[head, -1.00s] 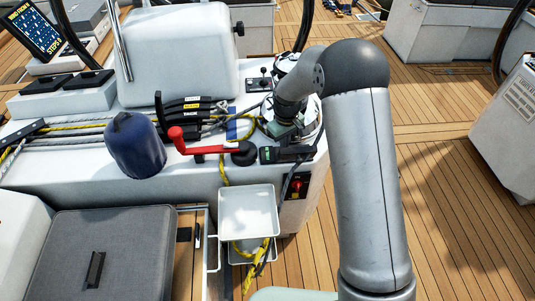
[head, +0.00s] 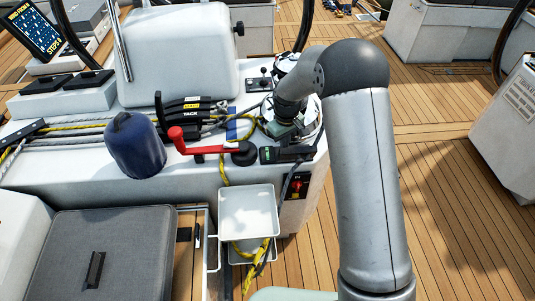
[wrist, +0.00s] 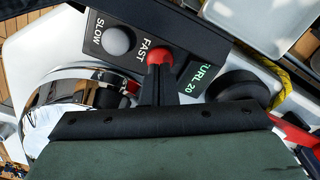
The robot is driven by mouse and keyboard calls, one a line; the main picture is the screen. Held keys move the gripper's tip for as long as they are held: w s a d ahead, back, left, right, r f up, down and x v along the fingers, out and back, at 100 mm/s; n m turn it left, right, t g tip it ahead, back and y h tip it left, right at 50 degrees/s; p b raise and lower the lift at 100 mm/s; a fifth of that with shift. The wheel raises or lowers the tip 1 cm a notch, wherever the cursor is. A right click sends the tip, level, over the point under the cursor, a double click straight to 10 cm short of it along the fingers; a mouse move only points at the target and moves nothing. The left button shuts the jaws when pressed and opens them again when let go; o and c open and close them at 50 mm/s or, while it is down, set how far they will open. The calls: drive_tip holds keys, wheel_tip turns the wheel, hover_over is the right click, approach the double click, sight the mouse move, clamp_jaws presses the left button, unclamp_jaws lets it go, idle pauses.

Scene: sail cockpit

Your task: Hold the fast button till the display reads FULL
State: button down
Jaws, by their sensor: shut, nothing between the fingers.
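The button panel (wrist: 180,38) is a dark box with a grey SLOW button (wrist: 118,40) and a red FAST button (wrist: 160,56). Its small display (wrist: 195,78) shows green text that seems to read "FURL 20". In the wrist view my gripper (wrist: 157,75) is shut and empty, its dark fingertips at the red FAST button. They appear to touch it and cover its lower part; how far it is pressed I cannot tell. In the head view the panel (head: 290,154) sits at the console's front edge, below my wrist, and its buttons are mostly hidden.
A chrome winch (wrist: 85,88) stands close beside my gripper. A red-handled lever (head: 195,149) on a black hub lies left of the panel, with a blue-covered winch (head: 135,145) beyond. A white tray (head: 248,212), yellow rope (head: 242,250) and a red switch (head: 297,187) are below.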

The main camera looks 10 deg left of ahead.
drive_tip(key=shift+f, duration=0.2)
idle(0.4)
drive_tip(key=shift+f+b, duration=0.7)
drive_tip(key=shift+f, duration=0.15)
idle(1.7)
wheel_tip(320, 180, up, 9)
drive_tip(key=p, duration=0.4)
drive_tip(key=shift+p, duration=0.35)
drive_tip(key=shift+r, duration=0.1)
